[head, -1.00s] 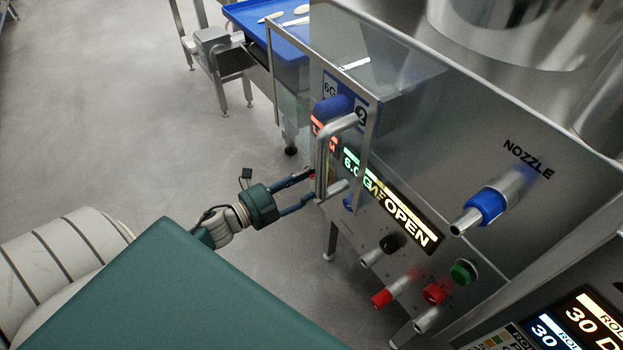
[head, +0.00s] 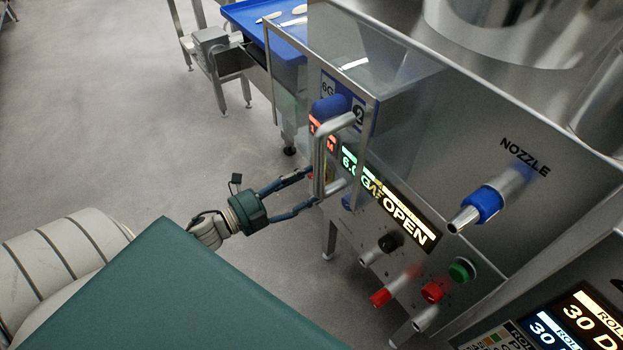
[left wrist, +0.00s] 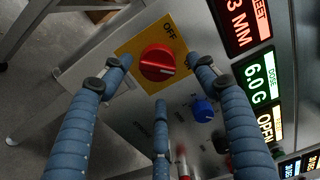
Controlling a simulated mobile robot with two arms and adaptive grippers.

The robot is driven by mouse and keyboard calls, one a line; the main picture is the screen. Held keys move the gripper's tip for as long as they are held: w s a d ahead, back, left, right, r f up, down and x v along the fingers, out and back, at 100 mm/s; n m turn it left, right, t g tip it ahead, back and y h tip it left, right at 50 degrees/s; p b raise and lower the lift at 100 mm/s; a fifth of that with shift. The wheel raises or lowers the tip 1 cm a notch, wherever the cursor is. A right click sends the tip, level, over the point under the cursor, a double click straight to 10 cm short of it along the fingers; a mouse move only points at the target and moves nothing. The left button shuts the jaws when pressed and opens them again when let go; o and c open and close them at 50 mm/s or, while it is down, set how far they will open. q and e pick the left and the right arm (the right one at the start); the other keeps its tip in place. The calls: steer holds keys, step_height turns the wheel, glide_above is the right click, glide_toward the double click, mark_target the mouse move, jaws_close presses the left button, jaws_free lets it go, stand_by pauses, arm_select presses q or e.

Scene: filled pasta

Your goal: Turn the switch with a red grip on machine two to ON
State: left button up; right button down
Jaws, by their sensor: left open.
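In the left wrist view a round red switch grip (left wrist: 158,62) sits on a yellow plate (left wrist: 133,47). The word OFF shows on the plate above and right of the grip. I cannot tell for certain which way the grip points, and no ON word is visible. My left gripper (left wrist: 160,70) is open, with two blue fingers on either side of the grip and a third below it; nothing is held. In the head view the left gripper (head: 311,187) is at the machine's front edge, by the metal handle; the switch is mostly hidden there. My right gripper is not in view.
A bent metal handle (head: 322,160) and a clear guard (head: 385,95) stand close to the left fingers. A blue knob (left wrist: 203,110) is right of the switch. Open floor (head: 120,120) lies left.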

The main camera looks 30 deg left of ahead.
arm_select(q)
steer(key=v, duration=0.9)
steer(key=shift+s, duration=0.15)
